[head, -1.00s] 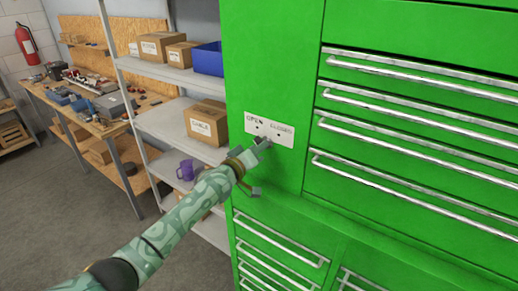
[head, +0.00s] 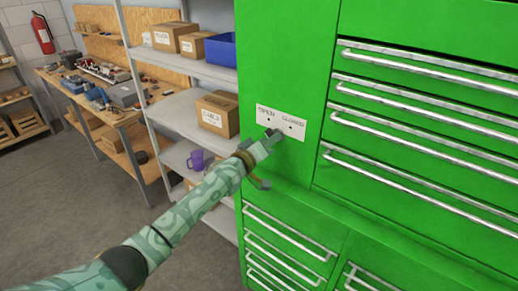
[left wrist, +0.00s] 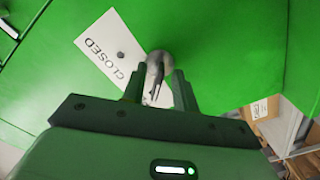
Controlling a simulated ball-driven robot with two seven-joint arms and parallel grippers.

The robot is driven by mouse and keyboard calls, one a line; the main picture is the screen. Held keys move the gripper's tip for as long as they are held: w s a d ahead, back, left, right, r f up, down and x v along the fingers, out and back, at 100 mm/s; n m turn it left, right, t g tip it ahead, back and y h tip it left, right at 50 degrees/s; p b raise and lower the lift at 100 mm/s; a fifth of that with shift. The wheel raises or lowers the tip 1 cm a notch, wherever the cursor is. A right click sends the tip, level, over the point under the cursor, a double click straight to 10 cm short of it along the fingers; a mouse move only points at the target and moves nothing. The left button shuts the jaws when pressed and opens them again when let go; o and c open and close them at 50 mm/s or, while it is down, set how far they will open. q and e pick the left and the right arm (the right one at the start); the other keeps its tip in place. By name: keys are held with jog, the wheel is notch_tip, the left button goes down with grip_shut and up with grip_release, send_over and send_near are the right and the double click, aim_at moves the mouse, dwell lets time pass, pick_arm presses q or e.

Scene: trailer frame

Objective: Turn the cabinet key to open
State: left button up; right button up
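The green cabinet (head: 285,60) has a white plate (head: 294,132) marked OPEN on the left and CLOSED on the right, with a small dark dot under each word. My left gripper (head: 272,140) is at the plate's lower edge and covers the key in the head view. In the left wrist view, the silver key (left wrist: 157,66) sits between the two dark fingertips of my left gripper (left wrist: 158,82), which close in on both its sides. The word CLOSED on the plate (left wrist: 110,48) shows there; the OPEN end is hidden. My right gripper is not in view.
Green drawers with long metal handles (head: 420,93) fill the right side. A grey shelf (head: 185,62) with cardboard boxes (head: 217,114), a blue bin (head: 222,50) and a purple mug (head: 200,159) stands left of the cabinet. A workbench is farther left. The floor (head: 70,200) at left is clear.

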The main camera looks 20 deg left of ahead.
pick_arm(q)
jog(key=p+v, duration=0.1)
jog(key=v, duration=1.5)
jog(key=shift+p, duration=0.3)
jog(key=shift+f, duration=0.1)
